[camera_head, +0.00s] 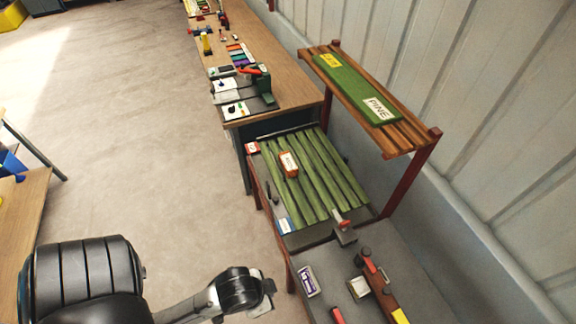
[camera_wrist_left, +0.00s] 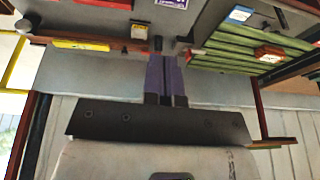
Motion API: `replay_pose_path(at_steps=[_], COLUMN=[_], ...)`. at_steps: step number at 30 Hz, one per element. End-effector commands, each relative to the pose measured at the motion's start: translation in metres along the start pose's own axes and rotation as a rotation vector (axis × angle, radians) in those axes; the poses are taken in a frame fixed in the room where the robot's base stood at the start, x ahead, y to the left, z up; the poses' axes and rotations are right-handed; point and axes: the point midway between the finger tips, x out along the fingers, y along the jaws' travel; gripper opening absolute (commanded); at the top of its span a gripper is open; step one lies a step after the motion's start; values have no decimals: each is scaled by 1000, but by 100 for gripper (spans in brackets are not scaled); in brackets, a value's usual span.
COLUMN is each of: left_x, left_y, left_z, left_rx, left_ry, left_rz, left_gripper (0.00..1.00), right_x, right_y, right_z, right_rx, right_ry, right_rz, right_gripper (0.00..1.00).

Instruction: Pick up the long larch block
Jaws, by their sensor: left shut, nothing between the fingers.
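No block in view carries a label that I can read as larch. Long green slats (camera_head: 335,180) lie side by side in a low rack beyond the grey worktop; they also show in the left wrist view (camera_wrist_left: 240,42). A green board marked PINE (camera_head: 350,88) lies on the raised shelf. My left gripper (camera_wrist_left: 164,62) is shut and empty, its purple fingers together in the left wrist view. In the head view my left wrist is at the bottom centre, left of the grey worktop and short of the slats. My right gripper is not in view.
A small red-brown labelled piece (camera_head: 289,164) lies on the slats. The raised wooden shelf (camera_head: 400,137) stands on red posts beside the wall. The grey worktop (camera_head: 405,275) holds red-handled tools and a labelled box (camera_head: 308,281). A wooden bench (camera_head: 292,95) stands beyond; open floor lies left.

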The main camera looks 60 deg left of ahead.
Motion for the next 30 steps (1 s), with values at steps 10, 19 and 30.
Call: replay_pose_path(at_steps=[10,19,30], left_x=[0,0,0], left_y=[0,0,0], left_z=[0,0,0], left_rx=[0,0,0], left_ry=[0,0,0], left_rz=[0,0,0], left_gripper=[12,41,77], right_x=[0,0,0], right_y=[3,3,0], right_z=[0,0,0], right_rx=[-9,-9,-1], right_ry=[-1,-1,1], right_rz=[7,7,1], right_gripper=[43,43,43])
